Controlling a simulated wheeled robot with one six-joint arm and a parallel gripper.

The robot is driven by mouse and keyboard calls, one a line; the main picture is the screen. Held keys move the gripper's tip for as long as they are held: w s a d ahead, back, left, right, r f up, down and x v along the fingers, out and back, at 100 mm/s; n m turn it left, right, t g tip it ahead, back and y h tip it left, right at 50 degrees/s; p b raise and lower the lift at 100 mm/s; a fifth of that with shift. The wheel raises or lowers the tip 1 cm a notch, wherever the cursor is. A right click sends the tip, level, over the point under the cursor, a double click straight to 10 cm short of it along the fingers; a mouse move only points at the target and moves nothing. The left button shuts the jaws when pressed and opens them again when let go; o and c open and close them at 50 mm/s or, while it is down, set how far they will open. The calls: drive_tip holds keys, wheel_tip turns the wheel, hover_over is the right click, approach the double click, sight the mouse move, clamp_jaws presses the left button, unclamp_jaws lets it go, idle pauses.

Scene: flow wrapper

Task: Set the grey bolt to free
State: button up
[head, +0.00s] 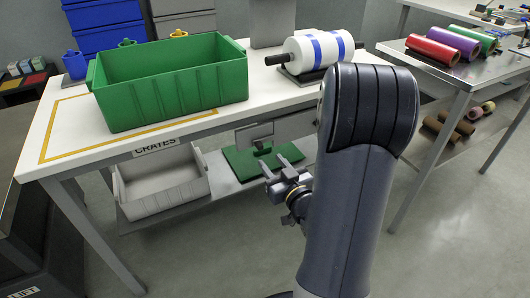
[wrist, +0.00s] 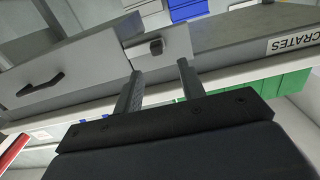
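A small grey block that looks like the grey bolt (wrist: 157,46) sits on a light grey panel (wrist: 175,50) under the worktop in the wrist view. Which position it is set to, I cannot tell. In the head view the panel (head: 243,137) shows under the table, with a small darker piece at its lower edge. My gripper (head: 272,165) is in front of it, below the table edge. In the wrist view my gripper (wrist: 160,69) has its two fingers apart with nothing between them. The bolt appears just beyond the fingertips, apart from them.
A drawer with a black handle (wrist: 41,84) is beside the panel. A green crate (head: 170,90) and a white film roll (head: 318,50) stand on the table (head: 60,150). Below are a grey crate (head: 160,190) and a green board (head: 245,165). Coloured rolls (head: 445,48) lie on the right table.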

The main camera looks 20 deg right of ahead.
sight(263, 147)
drive_tip(key=s, duration=0.3)
drive_tip(key=shift+s, duration=0.2)
drive_tip(key=w+b, duration=0.1)
drive_tip(key=w, duration=0.9)
drive_tip(key=shift+w+a, duration=0.15)
drive_tip(key=shift+w, duration=0.15)
drive_tip(key=shift+w+d, duration=0.2)
drive_tip(key=shift+d, duration=0.4)
drive_tip(key=shift+s, duration=0.1)
